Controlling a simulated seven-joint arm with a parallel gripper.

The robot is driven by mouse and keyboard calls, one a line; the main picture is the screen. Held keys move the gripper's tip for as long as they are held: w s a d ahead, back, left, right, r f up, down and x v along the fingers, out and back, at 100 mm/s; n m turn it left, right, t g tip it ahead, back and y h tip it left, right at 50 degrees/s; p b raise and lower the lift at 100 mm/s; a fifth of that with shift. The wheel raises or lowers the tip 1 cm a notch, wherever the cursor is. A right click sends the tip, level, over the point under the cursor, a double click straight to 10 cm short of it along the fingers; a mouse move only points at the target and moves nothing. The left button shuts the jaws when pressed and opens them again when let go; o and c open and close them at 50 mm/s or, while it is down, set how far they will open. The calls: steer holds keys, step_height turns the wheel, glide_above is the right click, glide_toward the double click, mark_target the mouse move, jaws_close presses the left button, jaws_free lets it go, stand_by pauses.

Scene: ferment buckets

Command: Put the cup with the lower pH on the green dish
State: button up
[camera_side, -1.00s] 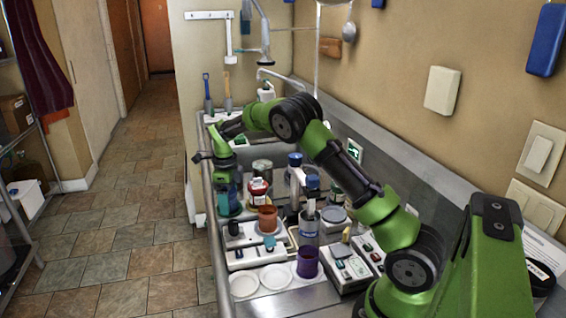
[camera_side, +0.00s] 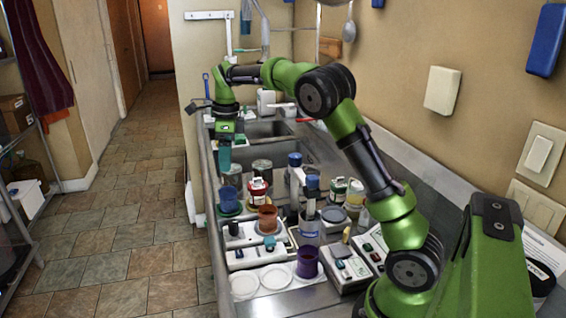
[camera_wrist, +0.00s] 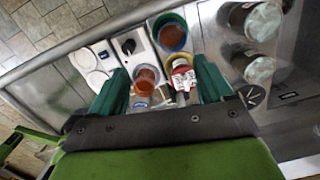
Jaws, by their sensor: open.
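A blue cup (camera_side: 230,192) stands upright on the green dish (camera_side: 232,212) at the left edge of the counter. In the wrist view the cup (camera_wrist: 170,34) is seen from above with reddish-brown contents. An orange-brown cup (camera_side: 267,218) stands on a white device near it; it also shows in the wrist view (camera_wrist: 145,78). A purple cup (camera_side: 307,264) stands at the front. My gripper (camera_side: 225,164) is raised above and apart from the blue cup; its fingers are open and empty in the wrist view (camera_wrist: 162,82). No pH reading is legible.
White round dishes (camera_side: 244,284) lie at the counter front. A red-labelled jar (camera_side: 258,190) stands close right of the blue cup. Bottles and a meter box (camera_side: 348,268) crowd the right side. A sink (camera_side: 268,131) lies behind.

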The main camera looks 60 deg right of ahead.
steer(key=s+a+r+n+t+y, duration=0.1)
steer(key=s+a+r+n+t, duration=0.1)
steer(key=s+a+r+n, duration=0.4)
steer(key=s+a+r+n+t, duration=0.1)
steer(key=s+a+n+t, duration=0.1)
steer(key=s+a+n, duration=0.45)
steer(key=s+a+f+n+t, duration=0.1)
steer(key=s+a+f+n, duration=0.1)
steer(key=s+n, duration=0.4)
steer(key=s+a+f+n+t, duration=0.1)
steer(key=s+n, duration=0.5)
steer(key=s, duration=0.1)
steer(key=shift+a+f+y, duration=0.3)
steer(key=shift+a+f, duration=0.1)
